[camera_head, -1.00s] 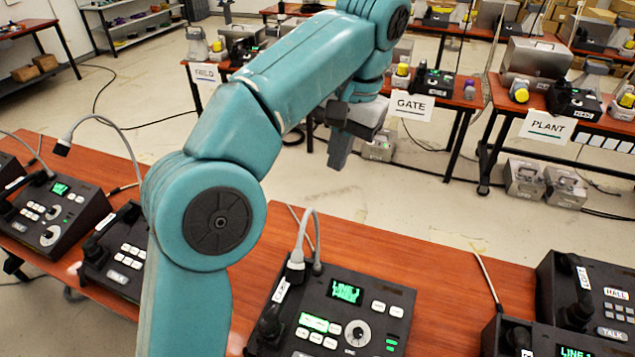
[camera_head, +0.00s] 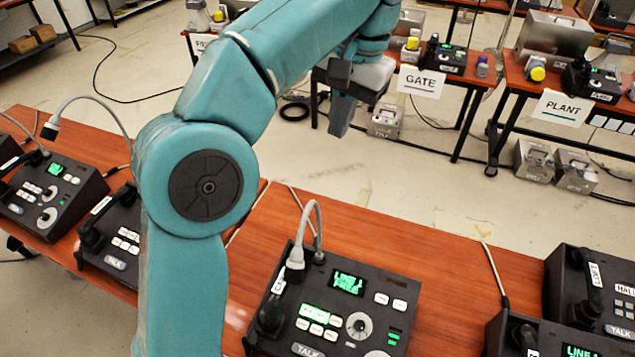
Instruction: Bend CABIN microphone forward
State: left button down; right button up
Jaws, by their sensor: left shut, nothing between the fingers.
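A black paging phone (camera_head: 345,318) with a lit green screen sits on the wooden table at bottom centre. The small label on its handset (camera_head: 270,318) seems to begin with C; I cannot read the rest. Its gooseneck microphone (camera_head: 296,258) rises from the phone's back edge, arches over and hangs with its grey head near the handset's upper end. My left gripper (camera_head: 338,130) is shut and empty. It points downward in the air, up and right of the microphone in the picture and clear of it. My right gripper is out of view.
Another phone (camera_head: 115,240) is partly hidden behind my left arm. A phone (camera_head: 55,190) at far left has its own gooseneck microphone (camera_head: 50,130). More phones stand at right, including one labelled HALL (camera_head: 610,290). GATE (camera_head: 422,82) and PLANT (camera_head: 562,108) signs hang from tables behind.

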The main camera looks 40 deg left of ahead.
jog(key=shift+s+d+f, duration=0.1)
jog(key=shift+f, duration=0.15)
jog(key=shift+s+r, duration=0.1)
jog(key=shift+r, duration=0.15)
pick_arm(q)
jog(key=s+a+f, duration=0.1)
jog(key=f, duration=0.5)
jog(key=s+a+f, duration=0.1)
jog(key=s+f, duration=0.1)
jog(key=f, duration=0.4)
jog(key=shift+s+f, duration=0.25)
jog(key=shift+f, duration=0.1)
jog(key=shift+s+d, duration=0.15)
jog(key=shift+s, duration=0.05)
